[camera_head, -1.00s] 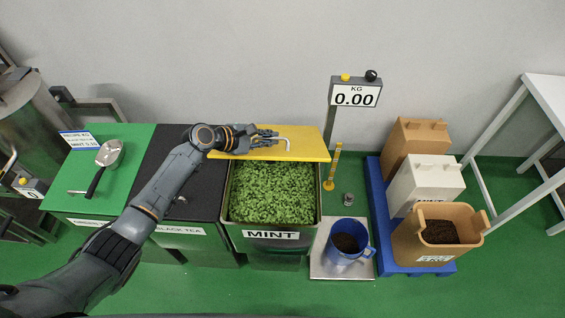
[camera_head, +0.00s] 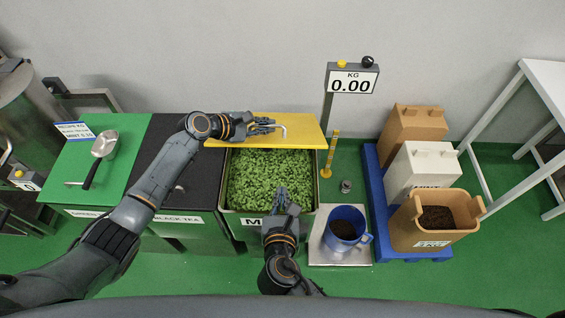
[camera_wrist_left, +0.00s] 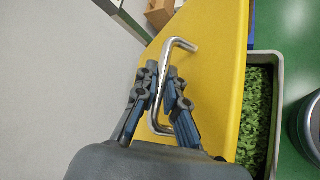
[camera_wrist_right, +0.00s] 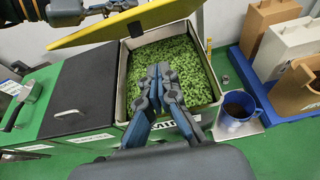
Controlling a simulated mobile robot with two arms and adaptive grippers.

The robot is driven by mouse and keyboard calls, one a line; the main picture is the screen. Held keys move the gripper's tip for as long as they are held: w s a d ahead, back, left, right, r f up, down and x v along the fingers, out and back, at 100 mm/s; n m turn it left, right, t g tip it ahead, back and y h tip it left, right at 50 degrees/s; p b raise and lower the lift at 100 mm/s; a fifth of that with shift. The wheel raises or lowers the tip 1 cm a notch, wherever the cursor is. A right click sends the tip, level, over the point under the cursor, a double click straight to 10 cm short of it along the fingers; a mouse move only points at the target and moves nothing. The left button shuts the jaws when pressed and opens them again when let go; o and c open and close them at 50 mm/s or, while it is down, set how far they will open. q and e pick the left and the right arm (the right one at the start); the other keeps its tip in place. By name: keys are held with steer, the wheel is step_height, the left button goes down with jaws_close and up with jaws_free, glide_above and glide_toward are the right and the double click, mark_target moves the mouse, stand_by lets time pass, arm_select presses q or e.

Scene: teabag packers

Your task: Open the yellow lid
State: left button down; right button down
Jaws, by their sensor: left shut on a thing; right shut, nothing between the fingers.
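The yellow lid (camera_head: 304,128) is raised and tilted at the back of the mint bin (camera_head: 317,190), leaving the green mint (camera_head: 262,176) exposed. The lid also shows in the left wrist view (camera_wrist_left: 222,70) and the right wrist view (camera_wrist_right: 140,20). My left gripper (camera_head: 268,124) is shut on the lid's bent metal handle (camera_wrist_left: 160,90). My right gripper (camera_head: 281,196) is shut and empty at the front edge of the bin, above the mint. It partly hides the MINT label. In the right wrist view its fingers (camera_wrist_right: 160,75) are together.
A black-lidded bin (camera_head: 172,165) and a green-lidded bin (camera_head: 90,160) stand left. A blue jug (camera_head: 338,240) with dark contents sits on a scale plate right of the bin. The scale post (camera_head: 328,115) and yellow stand (camera_head: 330,155) are close to the lid's right side.

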arm_select(q)
steer(key=shift+d, duration=0.1)
arm_select(e)
steer(key=w, duration=1.1)
steer(key=shift+w, duration=0.3)
